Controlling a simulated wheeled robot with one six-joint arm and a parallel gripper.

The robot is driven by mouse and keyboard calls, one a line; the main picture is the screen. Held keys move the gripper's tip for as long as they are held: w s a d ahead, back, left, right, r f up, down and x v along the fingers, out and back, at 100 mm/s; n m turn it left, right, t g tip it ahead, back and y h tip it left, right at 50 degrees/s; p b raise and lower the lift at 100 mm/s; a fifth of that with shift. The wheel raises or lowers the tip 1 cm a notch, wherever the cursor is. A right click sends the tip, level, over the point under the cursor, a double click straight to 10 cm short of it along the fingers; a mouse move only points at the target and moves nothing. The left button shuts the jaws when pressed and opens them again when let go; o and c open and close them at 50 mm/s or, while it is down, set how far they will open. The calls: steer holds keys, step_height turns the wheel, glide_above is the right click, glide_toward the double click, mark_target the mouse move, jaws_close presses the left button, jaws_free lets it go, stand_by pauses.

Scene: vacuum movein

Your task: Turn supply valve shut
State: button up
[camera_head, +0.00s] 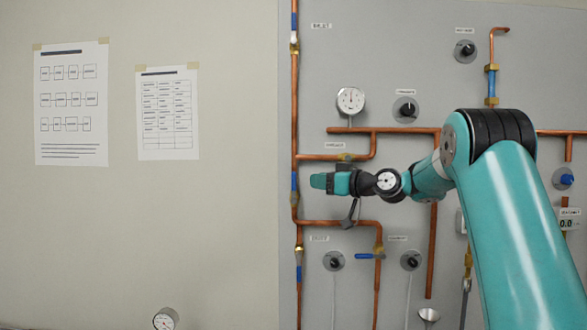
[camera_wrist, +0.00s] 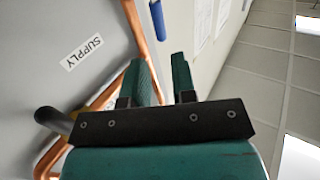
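A label reading SUPPLY (camera_wrist: 81,51) is on the grey panel in the wrist view. Copper pipe runs beside it, and a dark rounded handle-like part (camera_wrist: 58,121) and a bit of brass show by the left of my gripper. In the head view, a brass fitting (camera_head: 345,157) sits on a copper pipe above my gripper (camera_head: 318,181); the small labels there are too blurred to read, so I cannot tell which fitting is the supply valve. My gripper points left, its fingers (camera_wrist: 161,72) apart with nothing visible between them. My gripper hides some pipework.
The panel carries a gauge (camera_head: 351,101), several dark knobs (camera_head: 405,109) and a blue lever (camera_head: 369,256) below my gripper. A vertical copper pipe (camera_head: 294,110) runs by the fingertips. The wall left of the panel holds two paper sheets (camera_head: 72,103) and is otherwise mostly bare.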

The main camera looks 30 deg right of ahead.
mark_target(294, 189)
steer(key=p+x, duration=0.4)
steer(key=x, duration=0.5)
jaws_close()
